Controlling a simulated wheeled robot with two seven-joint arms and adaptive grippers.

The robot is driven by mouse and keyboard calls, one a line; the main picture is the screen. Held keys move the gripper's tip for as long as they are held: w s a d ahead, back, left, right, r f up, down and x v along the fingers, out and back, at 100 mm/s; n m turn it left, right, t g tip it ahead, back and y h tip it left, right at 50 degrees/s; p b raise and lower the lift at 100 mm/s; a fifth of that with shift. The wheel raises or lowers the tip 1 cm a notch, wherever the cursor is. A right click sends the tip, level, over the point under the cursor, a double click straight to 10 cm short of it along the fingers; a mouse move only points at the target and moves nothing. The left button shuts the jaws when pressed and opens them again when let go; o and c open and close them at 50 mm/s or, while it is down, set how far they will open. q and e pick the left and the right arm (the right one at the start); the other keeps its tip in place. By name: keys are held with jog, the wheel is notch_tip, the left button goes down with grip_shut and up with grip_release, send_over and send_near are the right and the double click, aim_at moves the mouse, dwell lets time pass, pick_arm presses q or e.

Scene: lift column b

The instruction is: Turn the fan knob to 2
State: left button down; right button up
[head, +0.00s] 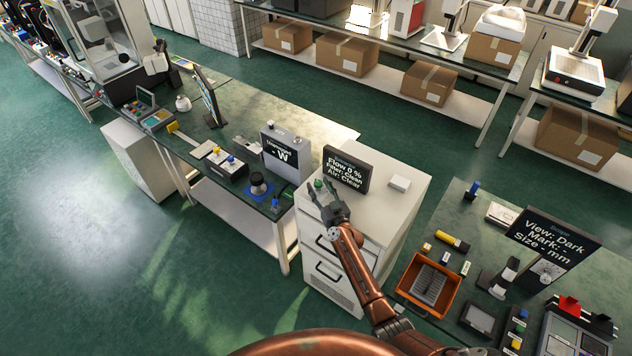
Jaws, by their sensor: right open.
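A dark display (346,171) on the white drawer cabinet (401,207) reads "Flow 0 %, Filter: Clean, Air: Clear". A small green part (318,184), which may be the fan knob, shows at the display's left. Its setting is too small to read. My right gripper (325,192) is open, its fingers over the cabinet top close to the green part and in front of the display. I cannot tell whether they touch it. My copper right arm reaches up from the bottom. My left gripper is not in view.
A grey box (283,154) with a "- W" display stands on the left bench. A white block (400,184) lies right of the display. Green floor (230,280) is clear at left.

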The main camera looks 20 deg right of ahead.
aim_at(316, 181)
jog(key=shift+w+a+f, duration=0.1)
jog(key=shift+w+a, duration=0.05)
jog(key=shift+w, duration=1.1)
jog(key=shift+w+b, duration=0.35)
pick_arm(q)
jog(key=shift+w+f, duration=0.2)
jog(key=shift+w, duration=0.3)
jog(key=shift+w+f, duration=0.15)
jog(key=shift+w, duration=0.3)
pick_arm(e)
jog(key=shift+c, duration=0.2)
jog(key=c, duration=0.6)
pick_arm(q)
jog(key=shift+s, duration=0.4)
pick_arm(e)
grip_shut()
